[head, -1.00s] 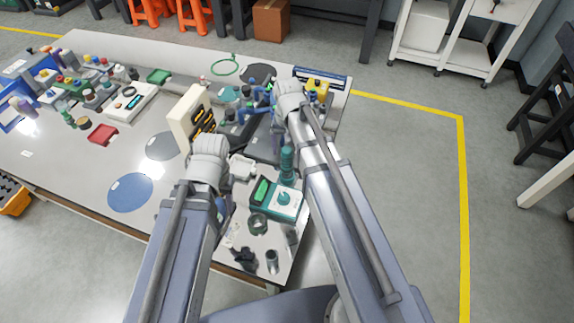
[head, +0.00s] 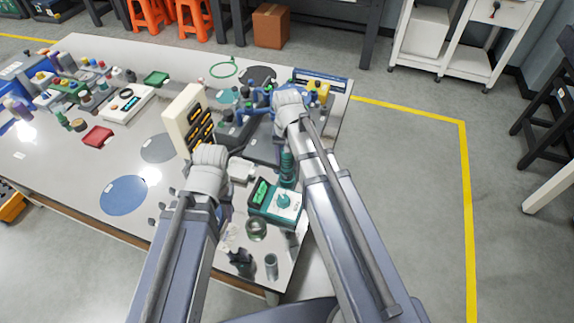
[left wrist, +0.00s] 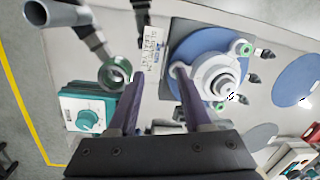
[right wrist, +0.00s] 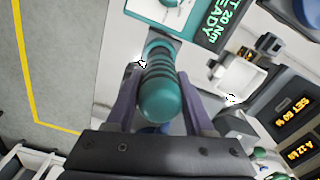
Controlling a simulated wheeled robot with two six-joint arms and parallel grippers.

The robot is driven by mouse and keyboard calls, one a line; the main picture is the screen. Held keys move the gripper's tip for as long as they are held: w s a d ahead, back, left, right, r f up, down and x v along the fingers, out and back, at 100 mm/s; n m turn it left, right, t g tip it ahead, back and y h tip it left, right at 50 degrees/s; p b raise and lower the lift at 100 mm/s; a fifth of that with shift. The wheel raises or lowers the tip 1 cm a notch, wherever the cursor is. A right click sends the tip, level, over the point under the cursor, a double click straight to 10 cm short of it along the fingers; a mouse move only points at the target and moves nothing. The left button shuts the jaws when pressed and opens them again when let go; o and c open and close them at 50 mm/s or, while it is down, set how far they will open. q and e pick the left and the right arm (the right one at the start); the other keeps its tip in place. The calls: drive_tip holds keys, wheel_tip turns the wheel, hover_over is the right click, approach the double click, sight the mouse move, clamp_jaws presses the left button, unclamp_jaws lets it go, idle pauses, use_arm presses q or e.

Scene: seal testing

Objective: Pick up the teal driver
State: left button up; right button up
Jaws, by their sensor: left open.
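The teal driver (head: 287,168) stands beside the teal tester with a green display (head: 276,204), near the table's right edge. In the right wrist view, the driver's ribbed teal handle (right wrist: 163,97) lies between the fingers of my right gripper (right wrist: 160,78). My left gripper (left wrist: 158,75) is open and empty, above the table near a white flanged part on a blue disc (left wrist: 215,75). In the head view, the wrists largely hide both pairs of fingers.
A grey metal ring (head: 256,229) and a metal cylinder (head: 271,267) stand at the table's near corner. A white tray (head: 241,170) lies left of the driver. The floor right of the table is clear.

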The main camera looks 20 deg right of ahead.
clamp_jaws()
use_arm(q)
drive_tip(key=shift+r, duration=0.1)
use_arm(e)
drive_tip(key=shift+r, duration=0.1)
idle(0.3)
wheel_tip(320, 180, up, 10)
drive_tip(key=p, duration=1)
use_arm(q)
wheel_tip(320, 180, up, 10)
drive_tip(key=shift+a, duration=0.1)
use_arm(e)
drive_tip(key=shift+a, duration=0.1)
